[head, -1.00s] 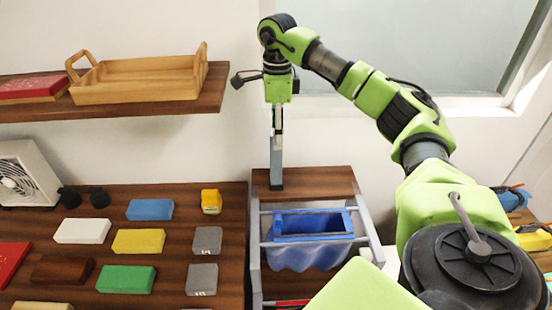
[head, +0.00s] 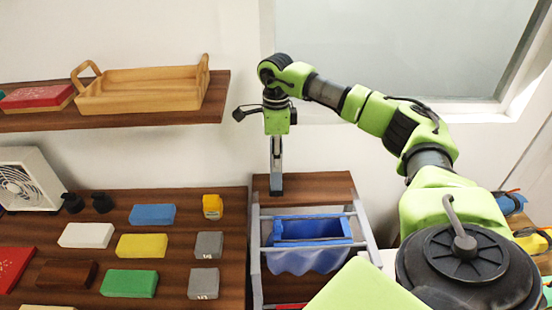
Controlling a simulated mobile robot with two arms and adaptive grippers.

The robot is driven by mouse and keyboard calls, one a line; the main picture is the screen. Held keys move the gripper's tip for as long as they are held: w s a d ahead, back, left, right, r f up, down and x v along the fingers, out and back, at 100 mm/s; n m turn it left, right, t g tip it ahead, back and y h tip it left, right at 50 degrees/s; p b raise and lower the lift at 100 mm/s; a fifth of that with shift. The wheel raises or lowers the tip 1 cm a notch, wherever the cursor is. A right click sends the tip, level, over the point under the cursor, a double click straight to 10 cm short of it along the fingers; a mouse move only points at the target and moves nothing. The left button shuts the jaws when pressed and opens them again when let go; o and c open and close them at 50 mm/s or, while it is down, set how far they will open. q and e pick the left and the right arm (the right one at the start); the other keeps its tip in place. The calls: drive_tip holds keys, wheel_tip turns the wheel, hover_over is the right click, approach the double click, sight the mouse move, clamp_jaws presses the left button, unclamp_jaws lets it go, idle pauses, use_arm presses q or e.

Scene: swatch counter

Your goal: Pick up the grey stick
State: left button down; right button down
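The grey stick (head: 276,182) stands upright on the brown wooden top at the back of the cart. My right gripper (head: 276,162) points straight down over it, with its fingers at the stick's upper part. The fingers overlap the stick from this side, so I cannot tell whether they are closed on it or only around it. The stick's lower end seems to rest on the wood. My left gripper is not in view.
The cart has a blue bin (head: 312,229) in front of the stick. Left is a counter with coloured blocks, including a yellow one (head: 142,246), and a white fan (head: 25,180). A wall shelf holds a wooden tray (head: 140,92). The wall is close behind the stick.

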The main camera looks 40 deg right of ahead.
idle(0.3)
drive_tip(key=s+a+r+b, duration=0.2)
drive_tip(key=s+a+r, duration=0.5)
drive_tip(key=s+r, duration=0.5)
drive_tip(key=shift+r, duration=0.5)
drive_tip(key=shift+a, duration=0.1)
drive_tip(key=c, duration=2.7)
unclamp_jaws()
